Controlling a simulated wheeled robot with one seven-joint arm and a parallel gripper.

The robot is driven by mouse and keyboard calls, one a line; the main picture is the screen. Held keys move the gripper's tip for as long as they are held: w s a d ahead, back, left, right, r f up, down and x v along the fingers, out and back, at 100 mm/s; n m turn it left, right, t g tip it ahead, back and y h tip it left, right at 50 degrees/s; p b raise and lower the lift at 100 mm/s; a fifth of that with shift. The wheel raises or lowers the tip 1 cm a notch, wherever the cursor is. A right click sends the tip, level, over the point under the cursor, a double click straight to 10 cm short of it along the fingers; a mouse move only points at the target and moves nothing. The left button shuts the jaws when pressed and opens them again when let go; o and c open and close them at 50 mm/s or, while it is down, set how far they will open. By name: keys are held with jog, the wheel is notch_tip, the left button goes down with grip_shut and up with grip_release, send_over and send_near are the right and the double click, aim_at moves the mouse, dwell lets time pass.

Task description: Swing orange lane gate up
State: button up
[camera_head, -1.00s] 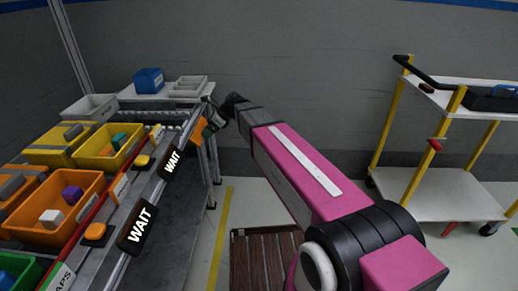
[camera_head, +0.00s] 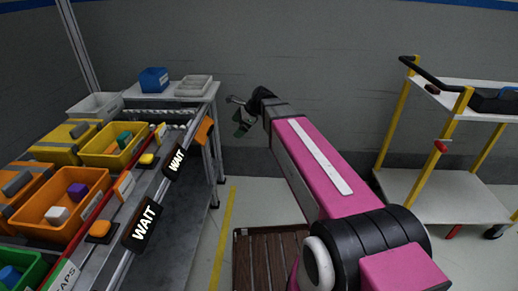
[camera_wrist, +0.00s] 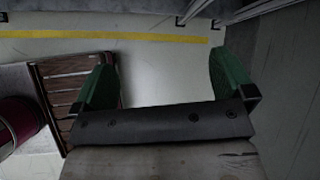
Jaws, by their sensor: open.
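In the head view, a small orange plate (camera_head: 204,131) sits at the far end of the rail along the bench's front edge, in line with the black WAIT plates. I take it as the orange lane gate; its tilt is hard to judge at this size. My gripper (camera_head: 243,118) is to the right of it, apart from it, over the open floor beside the bench. In the wrist view, my gripper (camera_wrist: 165,80) has its green fingers spread, with only pale floor between them. The gate cannot be made out in the wrist view.
Black WAIT plates (camera_head: 143,222) hang along the rail nearer me. Yellow and orange bins (camera_head: 62,205) fill the bench at left. A brown slatted pallet (camera_head: 268,258) lies on the floor below my arm. A yellow-framed cart (camera_head: 440,195) stands at right.

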jog(key=s+d+f+n+h, duration=0.3)
jog(key=s+d+f+n, duration=0.2)
jog(key=d+f, duration=0.3)
jog(key=shift+s+d+f+n, duration=0.15)
jog(key=shift+d+f+n, duration=0.15)
jog(key=shift+n, duration=0.4)
jog(key=shift+r, duration=0.1)
